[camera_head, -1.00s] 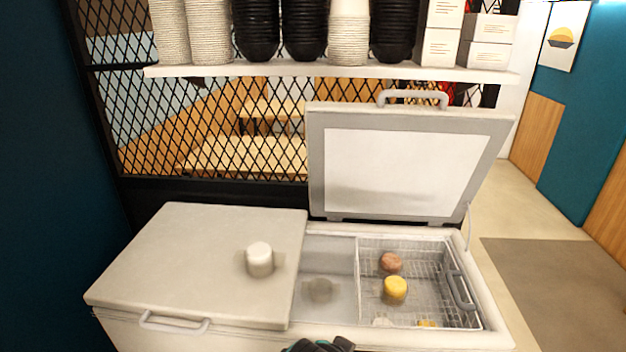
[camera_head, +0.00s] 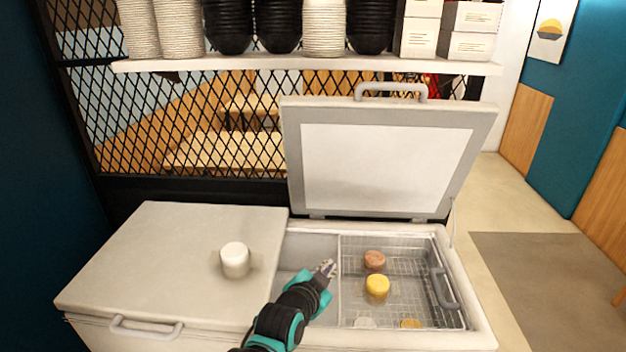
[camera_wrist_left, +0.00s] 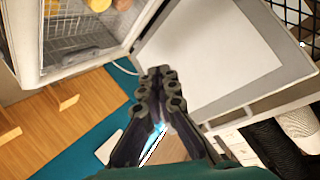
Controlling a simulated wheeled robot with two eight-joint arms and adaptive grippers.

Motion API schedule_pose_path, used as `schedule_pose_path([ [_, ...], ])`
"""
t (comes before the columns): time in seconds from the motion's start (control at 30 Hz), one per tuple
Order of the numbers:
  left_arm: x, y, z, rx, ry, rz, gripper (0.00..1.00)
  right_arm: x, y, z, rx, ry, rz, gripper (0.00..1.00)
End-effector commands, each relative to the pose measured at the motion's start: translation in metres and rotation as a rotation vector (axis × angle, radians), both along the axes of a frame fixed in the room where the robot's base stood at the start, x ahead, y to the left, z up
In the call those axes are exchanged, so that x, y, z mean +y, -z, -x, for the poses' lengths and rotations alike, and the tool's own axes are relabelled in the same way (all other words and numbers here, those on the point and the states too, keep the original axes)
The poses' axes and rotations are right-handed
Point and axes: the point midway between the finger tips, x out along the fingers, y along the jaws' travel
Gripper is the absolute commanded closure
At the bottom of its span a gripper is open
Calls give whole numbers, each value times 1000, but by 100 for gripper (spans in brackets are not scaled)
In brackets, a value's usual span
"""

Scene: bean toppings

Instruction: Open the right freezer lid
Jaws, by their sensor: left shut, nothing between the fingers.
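The right freezer lid (camera_head: 385,165) stands raised and tilted back at the right half of the freezer, its pale inner panel facing me and its grey handle (camera_head: 392,88) at the top edge. It also fills the right of the left wrist view (camera_wrist_left: 215,60). My left gripper (camera_head: 328,268) is shut and empty. In the head view it appears in front of the open right compartment, below the lid. It looks apart from the lid. The left freezer lid (camera_head: 180,250) is closed. My right gripper is not in view.
A wire basket (camera_head: 352,318) in the open compartment holds a yellow tub (camera_head: 377,286), a brown tub (camera_head: 374,260) and others. A white tub (camera_head: 235,260) stands on the closed lid. A shelf (camera_head: 300,65) with stacked bowls and boxes hangs above. Floor is free at right.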

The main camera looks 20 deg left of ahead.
Motion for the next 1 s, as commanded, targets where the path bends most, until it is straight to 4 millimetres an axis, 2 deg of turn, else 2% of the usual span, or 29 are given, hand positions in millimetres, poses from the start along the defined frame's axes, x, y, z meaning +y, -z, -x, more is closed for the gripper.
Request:
schedule_pose_path([
  [0.23,8,-33,-74,-353,36,-335,100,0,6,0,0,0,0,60],
  [0.3,14,-41,-89,-470,9,-467,100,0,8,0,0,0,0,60],
  [0.4,24,-48,-101,-616,-64,-662,100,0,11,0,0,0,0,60],
  [0.53,40,-49,-100,-750,-200,-893,100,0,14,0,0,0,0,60],
  [0.7,56,-43,-86,-824,-361,-1092,100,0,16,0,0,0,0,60],
  [0.87,62,-43,-79,-840,-424,-1161,100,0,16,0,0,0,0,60],
  [1.0,66,-52,-89,-839,-429,-1166,100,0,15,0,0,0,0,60],
])
